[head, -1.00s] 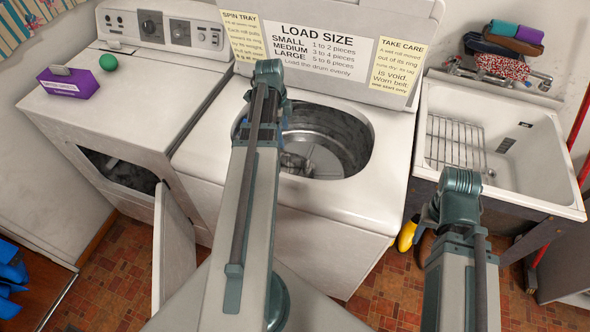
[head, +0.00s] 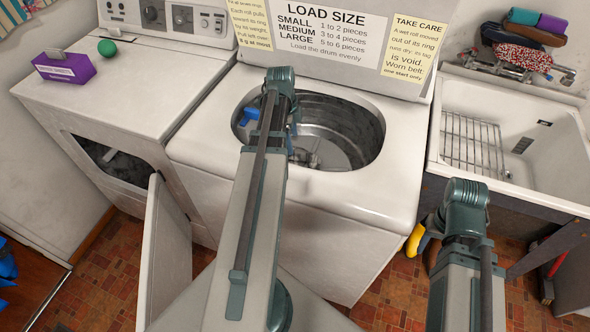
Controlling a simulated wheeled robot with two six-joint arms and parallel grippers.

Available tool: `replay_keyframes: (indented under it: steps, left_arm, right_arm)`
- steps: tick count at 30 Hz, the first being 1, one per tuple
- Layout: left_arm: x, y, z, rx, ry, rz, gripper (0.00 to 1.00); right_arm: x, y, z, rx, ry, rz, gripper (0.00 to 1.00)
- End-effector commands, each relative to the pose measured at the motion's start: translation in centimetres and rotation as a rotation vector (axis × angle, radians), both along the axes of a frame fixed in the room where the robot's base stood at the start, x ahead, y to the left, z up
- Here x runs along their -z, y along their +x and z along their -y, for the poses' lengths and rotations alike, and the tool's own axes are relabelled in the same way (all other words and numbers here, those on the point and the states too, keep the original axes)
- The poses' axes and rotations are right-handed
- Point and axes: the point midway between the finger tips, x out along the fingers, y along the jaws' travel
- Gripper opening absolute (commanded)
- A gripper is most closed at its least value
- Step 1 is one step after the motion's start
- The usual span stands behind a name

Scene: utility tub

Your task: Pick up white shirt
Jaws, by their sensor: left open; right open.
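I cannot make out a white shirt for certain in the head view. Dim greyish cloth (head: 120,163) shows inside the front-loading dryer (head: 125,95) behind its open door, but its kind is unclear. The top-loading washer (head: 205,135) has its lid up, and its metal drum (head: 350,125) shows no clear garment; my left arm hides part of it. My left gripper (head: 271,122) is over the left part of the drum opening, its blue fingers apart on both sides of the wrist, with nothing seen between them. My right gripper is hidden behind its own wrist, right of the washer.
A purple box (head: 66,68) and a green ball (head: 107,48) sit on the dryer top. The open dryer door (head: 168,250) juts out in front. A white sink (head: 540,135) with a wire rack (head: 470,140) stands right. Folded cloths (head: 525,45) lie above it.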

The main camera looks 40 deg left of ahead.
Motion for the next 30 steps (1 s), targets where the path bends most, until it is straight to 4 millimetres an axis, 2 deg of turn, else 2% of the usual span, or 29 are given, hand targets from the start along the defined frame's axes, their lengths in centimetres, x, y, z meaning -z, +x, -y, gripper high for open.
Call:
replay_keyframes:
  steps: [1, 13, 24, 30]
  left_arm:
    - [1.3, 0.1, 0.1, 0.0, 0.0, 0.0, 0.88]
    - [2.2, 0.2, 0.2, 0.0, 0.0, 0.0, 0.88]
    - [6.4, 0.8, 0.8, 0.001, 0.0, 0.0, 0.88]
    - [6.9, 0.8, 0.9, 0.0, 0.0, 0.0, 0.88]
  right_arm:
    - [1.3, 0.0, 0.0, 0.0, 0.0, 0.0, 0.5]
    - [2.2, 0.0, 0.0, 0.0, 0.0, 0.0, 0.5]
    - [6.4, 0.0, 0.0, -0.001, 0.0, 0.0, 0.5]
    - [6.9, 0.0, 0.0, -0.001, 0.0, 0.0, 0.5]
